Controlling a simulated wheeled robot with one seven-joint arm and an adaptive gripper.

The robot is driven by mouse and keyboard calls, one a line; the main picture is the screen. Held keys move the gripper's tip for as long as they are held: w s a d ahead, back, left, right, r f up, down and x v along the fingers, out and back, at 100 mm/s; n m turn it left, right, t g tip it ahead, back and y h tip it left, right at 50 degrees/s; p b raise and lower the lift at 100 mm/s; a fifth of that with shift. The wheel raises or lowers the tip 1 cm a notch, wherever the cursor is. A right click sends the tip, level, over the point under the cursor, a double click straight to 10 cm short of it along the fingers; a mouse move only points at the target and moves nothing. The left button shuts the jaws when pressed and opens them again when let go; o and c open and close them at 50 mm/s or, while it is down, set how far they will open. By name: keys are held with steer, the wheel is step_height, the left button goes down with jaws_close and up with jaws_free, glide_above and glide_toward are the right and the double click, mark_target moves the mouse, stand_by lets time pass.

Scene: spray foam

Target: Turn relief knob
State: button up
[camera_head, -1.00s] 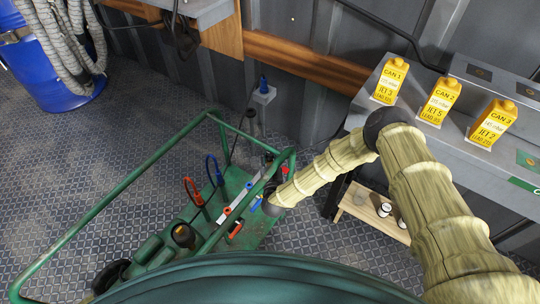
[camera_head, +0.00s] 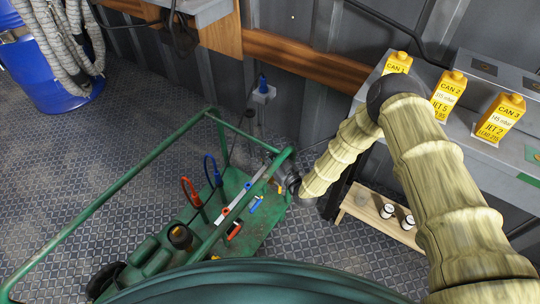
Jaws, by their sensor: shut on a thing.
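My arm reaches in from the right, and my gripper (camera_head: 284,178) is at the right end of the green cart (camera_head: 160,159), close to its corner post. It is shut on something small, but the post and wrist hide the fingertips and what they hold. I cannot make out the relief knob for certain. Small red (camera_head: 234,229) and blue (camera_head: 255,204) handles sit on the cart's bed, left of the gripper and apart from it.
Yellow cans (camera_head: 448,95) stand on the grey bench (camera_head: 470,150) at right, partly behind my arm. A low wooden shelf (camera_head: 375,223) holds small cups. A blue barrel (camera_head: 45,75) stands at far left.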

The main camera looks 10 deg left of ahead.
stand_by(0.3)
steer(key=o, duration=1)
steer(key=shift+o, duration=0.2)
steer(key=v, duration=1.2)
